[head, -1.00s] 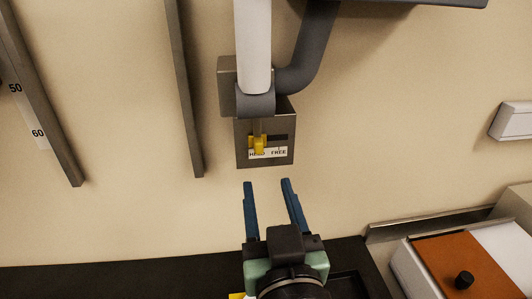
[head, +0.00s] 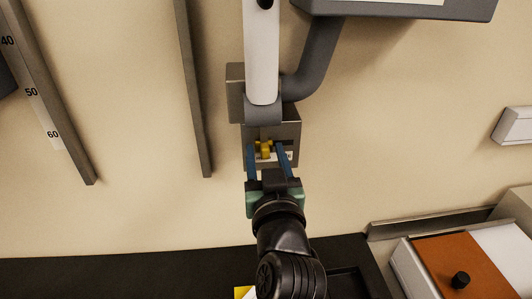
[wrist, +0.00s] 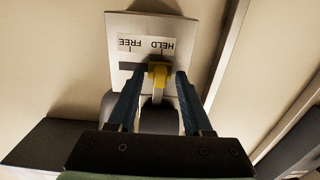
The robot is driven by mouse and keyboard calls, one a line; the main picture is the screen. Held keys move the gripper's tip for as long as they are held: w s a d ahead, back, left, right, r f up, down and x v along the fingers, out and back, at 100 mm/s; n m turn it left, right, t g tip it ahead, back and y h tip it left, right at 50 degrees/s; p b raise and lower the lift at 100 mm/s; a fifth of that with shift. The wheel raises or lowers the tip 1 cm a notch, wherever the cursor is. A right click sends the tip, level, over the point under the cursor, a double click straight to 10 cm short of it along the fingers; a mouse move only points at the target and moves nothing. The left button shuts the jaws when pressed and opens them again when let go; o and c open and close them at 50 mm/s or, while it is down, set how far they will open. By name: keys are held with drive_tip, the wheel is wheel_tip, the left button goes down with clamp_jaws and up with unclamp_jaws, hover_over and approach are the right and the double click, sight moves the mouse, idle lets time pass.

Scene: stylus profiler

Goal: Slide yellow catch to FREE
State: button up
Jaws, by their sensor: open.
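The yellow catch (head: 265,149) sits in a slot on the grey metal box (head: 290,120) under the white column. In the wrist view the catch (wrist: 158,70) is at the HELD end of the label (wrist: 146,43), which reads upside down there. The dark empty slot (wrist: 128,66) runs toward FREE, on the left in the wrist view. My gripper (head: 266,148) is open, with one blue finger on each side of the catch. In the wrist view the fingertips (wrist: 159,73) straddle it; whether either finger touches it I cannot tell. My fingers partly hide the label in the head view.
A white column (head: 262,60) and a bent grey pipe (head: 312,75) are just above the box. A vertical rail (head: 195,100) stands to the left. A device with an orange panel (head: 455,262) and black knob is at lower right.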

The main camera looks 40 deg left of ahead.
clamp_jaws()
idle(1.3)
